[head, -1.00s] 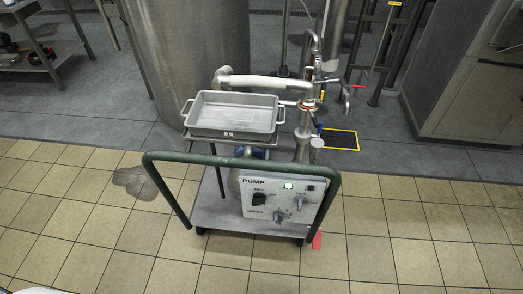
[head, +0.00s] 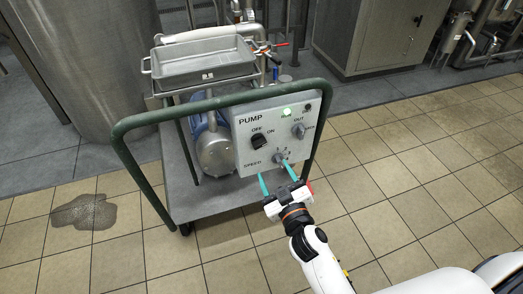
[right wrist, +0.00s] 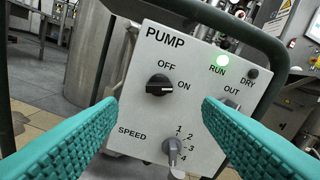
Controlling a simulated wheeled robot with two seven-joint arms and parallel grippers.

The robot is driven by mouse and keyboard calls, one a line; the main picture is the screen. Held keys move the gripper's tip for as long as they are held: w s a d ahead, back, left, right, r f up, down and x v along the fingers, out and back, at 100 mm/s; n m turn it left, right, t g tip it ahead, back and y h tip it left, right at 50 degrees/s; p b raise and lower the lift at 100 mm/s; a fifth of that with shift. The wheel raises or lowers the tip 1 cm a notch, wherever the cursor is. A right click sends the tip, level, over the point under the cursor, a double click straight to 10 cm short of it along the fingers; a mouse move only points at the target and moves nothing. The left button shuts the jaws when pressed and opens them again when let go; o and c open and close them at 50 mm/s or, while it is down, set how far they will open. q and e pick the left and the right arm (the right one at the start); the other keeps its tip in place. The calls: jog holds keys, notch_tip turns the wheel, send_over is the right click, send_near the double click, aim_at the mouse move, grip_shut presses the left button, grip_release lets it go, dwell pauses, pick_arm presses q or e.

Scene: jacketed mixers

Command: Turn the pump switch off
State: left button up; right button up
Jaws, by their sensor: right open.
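The pump panel (head: 244,137) is a light box on the cart, marked PUMP. Its black pump switch (head: 259,140) sits between the OFF and ON marks; in the right wrist view the switch (right wrist: 159,86) has its pale line pointing right, toward ON. The green RUN light (right wrist: 223,61) is lit. My right gripper (head: 274,176) is open, its teal fingers pointing at the lower panel, below the switch. In the right wrist view the fingers (right wrist: 160,118) spread either side of the switch and the grey speed knob (right wrist: 173,148), with nothing between them. My left gripper is out of view.
The cart's green handle (head: 190,108) arches around the panel. A grey OUT knob (head: 299,131) sits on the panel's right. A grey tray (head: 205,72) stands on the cart behind. A dark wet patch (head: 84,212) lies on the tiles. The floor to the right is clear.

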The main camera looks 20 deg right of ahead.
aim_at(260, 146)
jog(key=w, duration=1)
jog(key=shift+w+a+b, duration=0.25)
jog(key=shift+w+b, duration=0.05)
jog(key=shift+w, duration=0.05)
jog(key=shift+c, duration=0.6)
jog(key=c, duration=0.9)
